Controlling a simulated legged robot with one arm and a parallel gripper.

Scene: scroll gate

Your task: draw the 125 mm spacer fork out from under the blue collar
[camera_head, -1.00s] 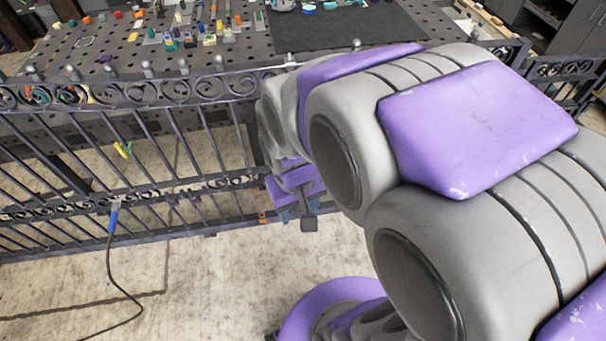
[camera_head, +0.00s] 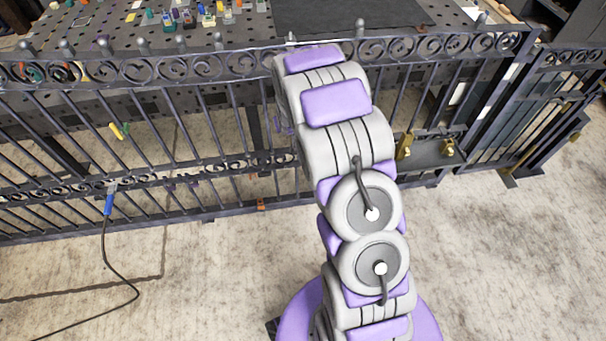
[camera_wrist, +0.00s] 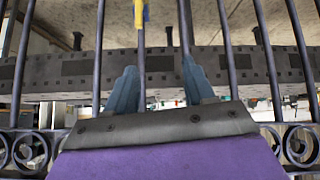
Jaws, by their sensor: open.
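In the wrist view my gripper (camera_wrist: 159,66) is open, its two blue-grey fingers apart and pointing up the picture at the gate bars, with nothing seen held between them. In the head view my gripper is mostly hidden behind my arm. A yellow-green piece (camera_head: 119,130) shows at the gate bars left of my arm.
The dark iron gate (camera_head: 60,145) with scrollwork stands across the head view. Behind it is a perforated table (camera_head: 100,40) with several small parts. A blue-handled cable (camera_head: 108,205) hangs at the lower rail. Brass latch parts (camera_head: 405,145) sit right.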

